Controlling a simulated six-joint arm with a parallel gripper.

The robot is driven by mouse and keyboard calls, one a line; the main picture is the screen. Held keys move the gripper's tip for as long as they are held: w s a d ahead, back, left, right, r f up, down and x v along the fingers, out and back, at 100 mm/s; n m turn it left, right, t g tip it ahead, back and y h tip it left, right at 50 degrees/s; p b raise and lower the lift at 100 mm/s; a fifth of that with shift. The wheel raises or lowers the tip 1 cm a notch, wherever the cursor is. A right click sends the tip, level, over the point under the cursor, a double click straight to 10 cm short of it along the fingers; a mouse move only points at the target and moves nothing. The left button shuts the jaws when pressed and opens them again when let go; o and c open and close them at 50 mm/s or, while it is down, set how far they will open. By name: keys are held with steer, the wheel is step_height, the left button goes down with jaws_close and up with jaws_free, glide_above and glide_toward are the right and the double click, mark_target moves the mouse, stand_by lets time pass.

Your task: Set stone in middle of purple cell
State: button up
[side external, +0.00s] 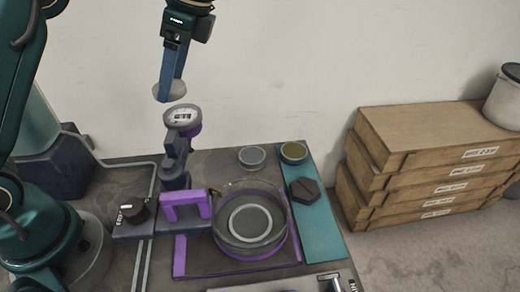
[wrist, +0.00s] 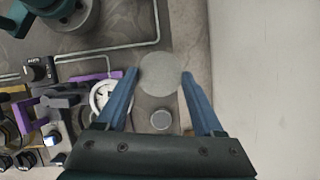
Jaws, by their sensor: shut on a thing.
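The stone (side external: 176,91) is a pale grey, rounded disc held between my gripper's fingertips (side external: 166,88), high above the bench in the side view. In the wrist view the stone (wrist: 160,73) sits between the two blue fingers, which are shut on it. On the bench, a round clear dish (side external: 270,243) with a purple band and a pale ring inside stands within a purple outline (side external: 179,257); I take this as the purple cell. The stone is up and to the left of the dish, well apart from it. I cannot pick out the dish clearly in the wrist view.
A dial gauge (side external: 182,117) on a dark post stands just below the stone. A purple bracket (side external: 186,204) and a black knob (side external: 134,211) are left of the dish. Two round caps and a dark hexagonal knob (side external: 305,190) lie behind and right. Stacked wooden boxes (side external: 430,140) stand right.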

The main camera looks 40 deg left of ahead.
steer(key=w+d+f+m+t+y, duration=0.1)
steer(key=w+d+f+m+t, duration=0.1)
steer(key=w+d+f+m, duration=0.3)
steer(key=m+t, duration=0.3)
steer(key=m, duration=0.5)
glide_above(249, 222)
steer(key=d, duration=0.1)
step_height(249, 222, down, 3)
steer(key=shift+h, duration=0.3)
steer(key=shift+s+d+f, duration=0.1)
steer(key=shift+s+f, duration=0.05)
steer(key=shift+f, duration=1.8)
steer(key=shift+s+d+f, duration=0.1)
steer(key=shift+s+f, duration=0.05)
steer(key=shift+f, duration=1.8)
steer(key=shift+f, duration=0.4)
steer(key=o, duration=1.4)
steer(key=shift+a, duration=0.1)
steer(key=shift+v, duration=2.8)
steer(key=shift+w+a, duration=0.1)
